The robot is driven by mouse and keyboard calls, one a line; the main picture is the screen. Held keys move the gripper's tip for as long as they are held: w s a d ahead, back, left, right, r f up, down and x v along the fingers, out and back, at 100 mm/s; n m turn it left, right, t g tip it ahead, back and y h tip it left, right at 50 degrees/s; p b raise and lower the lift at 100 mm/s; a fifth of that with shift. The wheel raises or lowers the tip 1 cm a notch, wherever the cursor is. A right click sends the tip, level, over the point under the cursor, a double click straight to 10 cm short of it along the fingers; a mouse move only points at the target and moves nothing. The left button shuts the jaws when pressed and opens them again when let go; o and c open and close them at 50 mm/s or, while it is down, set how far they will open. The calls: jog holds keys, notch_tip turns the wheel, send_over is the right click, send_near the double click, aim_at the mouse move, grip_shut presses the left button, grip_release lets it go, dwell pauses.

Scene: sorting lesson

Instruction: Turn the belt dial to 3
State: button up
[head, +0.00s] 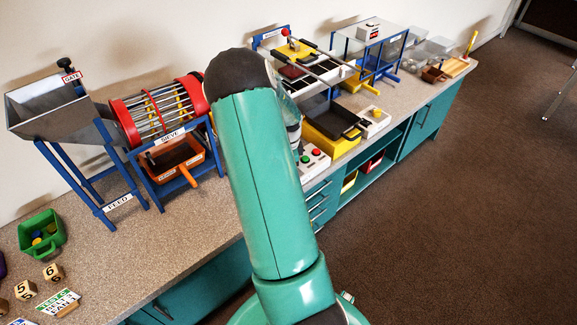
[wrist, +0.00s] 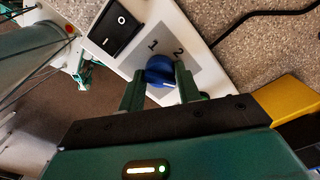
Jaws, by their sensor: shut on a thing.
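The blue belt dial (wrist: 160,69) sits on a white control box (wrist: 186,32) with a grey label plate. The numbers 1 and 2 show on the plate above the dial; no 3 can be seen. My gripper (wrist: 159,75) has its two green fingers on either side of the dial and is shut on it. Which number the dial points at is not clear. In the head view my green arm hides the gripper and the dial.
A black rocker switch (wrist: 114,31) is beside the dial, and a black cable (wrist: 262,17) lies on the counter. In the head view, a sieve drum (head: 160,108) and feed hopper (head: 60,105) stand left of my arm.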

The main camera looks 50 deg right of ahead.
dwell(0.3)
jog(key=o, duration=1)
jog(key=shift+c, duration=0.2)
notch_tip(320, 180, up, 14)
jog(key=shift+s+f, duration=0.1)
